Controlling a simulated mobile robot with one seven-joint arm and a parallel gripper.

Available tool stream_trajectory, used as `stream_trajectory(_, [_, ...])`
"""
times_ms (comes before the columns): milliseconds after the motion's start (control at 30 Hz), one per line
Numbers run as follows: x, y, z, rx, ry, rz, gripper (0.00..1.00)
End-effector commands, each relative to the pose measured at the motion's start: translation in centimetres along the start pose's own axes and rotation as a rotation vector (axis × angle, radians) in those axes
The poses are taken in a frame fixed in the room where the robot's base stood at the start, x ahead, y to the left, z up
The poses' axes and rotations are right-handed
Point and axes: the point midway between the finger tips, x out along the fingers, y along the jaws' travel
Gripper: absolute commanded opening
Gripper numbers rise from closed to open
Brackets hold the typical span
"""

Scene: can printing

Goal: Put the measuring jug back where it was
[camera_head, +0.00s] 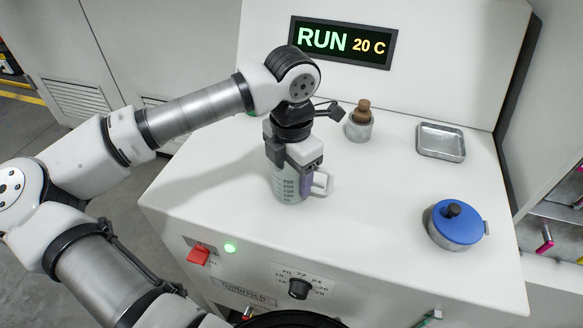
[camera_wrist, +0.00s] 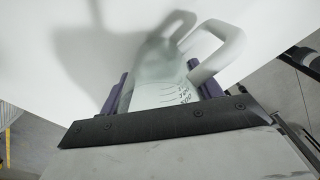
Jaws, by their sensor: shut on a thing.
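The measuring jug (camera_head: 290,191) is pale and translucent with dark scale marks and a white handle on its right side. It is upright at the left part of the white machine top, at or very near the surface; I cannot tell if it touches. My gripper (camera_head: 291,172) is shut on the jug from above, with its fingers on either side of the body. In the wrist view the jug (camera_wrist: 165,90) lies between the two purple finger pads, its handle (camera_wrist: 222,48) up and to the right. The gripper hides the jug's upper part in the head view.
A small pot with a brown knob (camera_head: 360,125) stands behind to the right. A metal tray (camera_head: 441,154) is at the back right, and a blue-lidded pot (camera_head: 455,225) at the right. The middle of the machine top (camera_head: 375,200) is clear. A display reads RUN 20 C (camera_head: 342,42).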

Motion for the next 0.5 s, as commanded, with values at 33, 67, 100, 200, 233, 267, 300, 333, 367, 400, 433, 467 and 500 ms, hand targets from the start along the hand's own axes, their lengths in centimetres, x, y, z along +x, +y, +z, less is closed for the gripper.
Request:
stream_trajectory(33, [0.04, 0.00, 0.00, 0.000, 0.000, 0.000, 0.34])
stream_trajectory(67, [0.04, 0.01, 0.00, 0.000, -0.001, 0.001, 0.34])
stream_trajectory(100, [0.03, 0.02, 0.00, 0.000, 0.000, 0.001, 0.34])
stream_trajectory(200, [0.03, 0.03, 0.00, -0.001, 0.000, 0.001, 0.34])
stream_trajectory(233, [0.07, 0.03, 0.00, -0.001, 0.000, 0.001, 0.34])
stream_trajectory(267, [0.16, 0.03, 0.00, -0.001, 0.000, 0.001, 0.34])
stream_trajectory(300, [0.30, 0.03, 0.00, -0.001, 0.000, 0.001, 0.34])
stream_trajectory(333, [0.38, 0.04, -0.01, -0.001, 0.000, 0.001, 0.34])
stream_trajectory(367, [0.45, 0.04, -0.01, -0.001, 0.000, 0.001, 0.34])
stream_trajectory(400, [0.34, 0.04, -0.01, -0.001, 0.000, 0.001, 0.66])
stream_trajectory(433, [0.28, 0.04, -0.01, -0.001, 0.000, 0.001, 0.70])
stream_trajectory(467, [0.28, 0.04, -0.01, -0.001, 0.000, 0.001, 0.74])
stream_trajectory(500, [0.28, 0.04, -0.01, -0.001, 0.000, 0.001, 0.79])
